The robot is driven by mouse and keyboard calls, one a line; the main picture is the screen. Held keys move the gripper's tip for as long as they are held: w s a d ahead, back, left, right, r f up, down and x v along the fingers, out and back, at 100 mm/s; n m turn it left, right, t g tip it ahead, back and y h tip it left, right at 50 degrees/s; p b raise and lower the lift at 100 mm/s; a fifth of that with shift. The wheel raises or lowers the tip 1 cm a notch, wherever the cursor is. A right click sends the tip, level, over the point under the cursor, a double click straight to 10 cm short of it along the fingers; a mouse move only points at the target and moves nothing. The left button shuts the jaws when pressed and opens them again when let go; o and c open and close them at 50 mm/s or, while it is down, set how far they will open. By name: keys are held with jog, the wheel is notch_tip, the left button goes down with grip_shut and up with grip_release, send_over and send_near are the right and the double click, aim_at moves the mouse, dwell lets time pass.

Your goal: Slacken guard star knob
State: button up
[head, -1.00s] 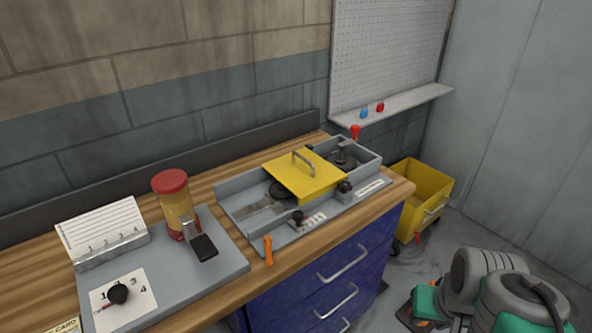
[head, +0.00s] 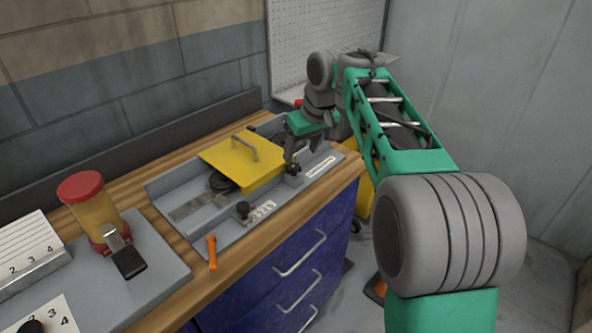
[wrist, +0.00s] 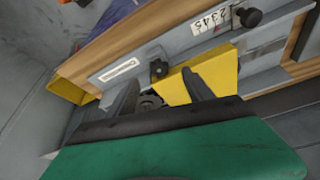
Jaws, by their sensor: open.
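The guard star knob (head: 293,168) is small and black. It sits on a grey block at the front right of the machine, beside the yellow guard (head: 232,160) with its grey handle. My gripper (head: 303,148) is open and empty above and near the knob, fingers pointing down. In the wrist view the star knob (wrist: 158,70) shows between and just beyond the two dark fingers (wrist: 160,80), with the yellow guard (wrist: 218,75) on the right. I cannot tell whether a finger touches the knob. My gripper hides part of the machine's right end in the head view.
A second black knob (head: 243,209) stands by a number scale at the machine's front. An orange handle (head: 212,252) is at the bench edge. A red-lidded jar (head: 92,207) stands left. The yellow bin (head: 365,196) is partly hidden behind my arm.

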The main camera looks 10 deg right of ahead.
aim_at(295, 167)
jog(key=x, duration=0.7)
jog(key=shift+w+d+f, duration=0.1)
jog(key=shift+w+f, duration=0.15)
jog(key=shift+w, duration=0.3)
grip_shut()
